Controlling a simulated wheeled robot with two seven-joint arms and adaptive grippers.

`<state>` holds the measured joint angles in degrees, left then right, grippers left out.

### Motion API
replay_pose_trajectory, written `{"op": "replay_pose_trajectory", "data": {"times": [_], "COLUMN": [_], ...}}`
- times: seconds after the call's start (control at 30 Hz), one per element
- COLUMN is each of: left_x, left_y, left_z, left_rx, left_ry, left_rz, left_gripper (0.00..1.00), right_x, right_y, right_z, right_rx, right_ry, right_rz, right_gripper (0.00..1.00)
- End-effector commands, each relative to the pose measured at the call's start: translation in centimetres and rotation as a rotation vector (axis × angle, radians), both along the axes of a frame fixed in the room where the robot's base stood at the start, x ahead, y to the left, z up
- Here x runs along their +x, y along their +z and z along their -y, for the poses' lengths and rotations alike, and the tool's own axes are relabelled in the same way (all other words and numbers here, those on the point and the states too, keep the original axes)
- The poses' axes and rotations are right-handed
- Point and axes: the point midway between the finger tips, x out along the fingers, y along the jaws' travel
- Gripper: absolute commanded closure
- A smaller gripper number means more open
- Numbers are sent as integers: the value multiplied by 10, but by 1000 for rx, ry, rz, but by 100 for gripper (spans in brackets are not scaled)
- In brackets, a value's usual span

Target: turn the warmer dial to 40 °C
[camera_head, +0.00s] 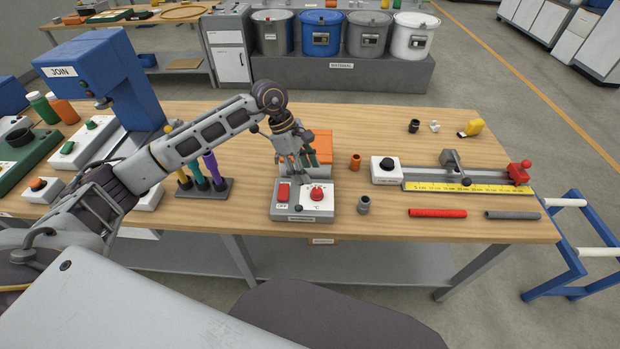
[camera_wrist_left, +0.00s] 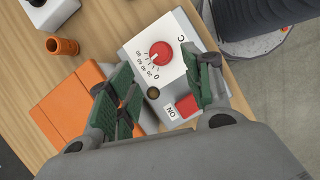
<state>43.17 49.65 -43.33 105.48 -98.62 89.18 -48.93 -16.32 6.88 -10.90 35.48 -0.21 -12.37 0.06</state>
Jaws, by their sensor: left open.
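The warmer (camera_head: 283,213) is a grey box on the table near its front edge, with a red dial (camera_head: 317,193) on a white plate and a red switch (camera_head: 284,192). In the left wrist view the dial (camera_wrist_left: 160,54) has a scale with 0, 20, 40, 60 and 80 beside it; its exact setting is too small to tell. The switch (camera_wrist_left: 187,106) has an ON label next to it. My left gripper (camera_head: 295,166) is open and empty above the back of the warmer. In the wrist view its green-padded fingers (camera_wrist_left: 166,88) are apart, with the dial beyond their tips. My right gripper is out of view.
An orange block (camera_head: 323,146) sits directly behind the warmer. A grey fitting (camera_head: 364,205) and an orange fitting (camera_head: 355,162) stand to its right, and a rack of coloured tools (camera_head: 205,188) to its left. A measuring rig (camera_head: 460,187) is farther right.

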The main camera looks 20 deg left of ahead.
Motion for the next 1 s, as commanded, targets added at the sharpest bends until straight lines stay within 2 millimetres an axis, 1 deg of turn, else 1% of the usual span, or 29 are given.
{"op": "replay_pose_trajectory", "data": {"times": [0.03,0.2,0.4,1.0], "left_x": [1,1,0,0], "left_y": [8,28,40,43], "left_z": [-3,-11,-17,-18], "left_rx": [0,0,0,0], "left_ry": [1,0,1,0], "left_rz": [3,1,0,0], "left_gripper": [50,50,50,50], "right_x": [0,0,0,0], "right_y": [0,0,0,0], "right_z": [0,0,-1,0], "right_rx": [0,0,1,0], "right_ry": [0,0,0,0], "right_rz": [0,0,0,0], "right_gripper": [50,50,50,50]}}
